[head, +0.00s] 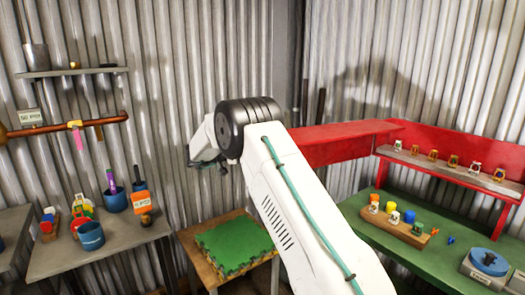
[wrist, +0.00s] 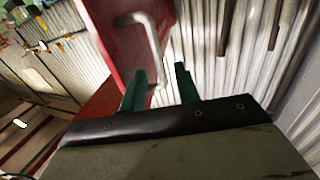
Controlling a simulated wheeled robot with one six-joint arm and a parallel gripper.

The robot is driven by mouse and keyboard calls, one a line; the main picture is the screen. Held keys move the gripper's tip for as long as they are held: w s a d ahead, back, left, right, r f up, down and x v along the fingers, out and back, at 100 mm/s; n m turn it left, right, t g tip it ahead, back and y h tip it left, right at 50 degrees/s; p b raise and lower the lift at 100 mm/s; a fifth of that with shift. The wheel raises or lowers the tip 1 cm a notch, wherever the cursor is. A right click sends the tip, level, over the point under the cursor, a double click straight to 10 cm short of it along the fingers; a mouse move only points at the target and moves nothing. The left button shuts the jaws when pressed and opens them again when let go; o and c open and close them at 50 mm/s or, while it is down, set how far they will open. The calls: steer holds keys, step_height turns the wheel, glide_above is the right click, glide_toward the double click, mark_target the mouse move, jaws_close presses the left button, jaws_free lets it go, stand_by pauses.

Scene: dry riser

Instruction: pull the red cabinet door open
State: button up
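The red cabinet (head: 345,143) shows in the head view behind my arm, which hides much of it. In the wrist view a red panel, seemingly the door (wrist: 108,45), carries a pale bent-bar handle (wrist: 152,45). My gripper (wrist: 160,85) has two dark green fingers, set apart. The lower end of the handle shows between the fingertips, closer to the left finger. I cannot tell whether either finger touches it. My gripper is hidden in the head view. Whether the door is shut or ajar is not clear.
A green-topped bench (head: 405,235) with blocks and a red-backed shelf (head: 450,165) stand at the right. A low table with a green mat (head: 235,247) is at the centre. A grey table (head: 100,250) with blue cups is at the left. Corrugated walls stand close behind.

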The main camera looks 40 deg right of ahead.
steer(key=v, duration=0.4)
stand_by(0.4)
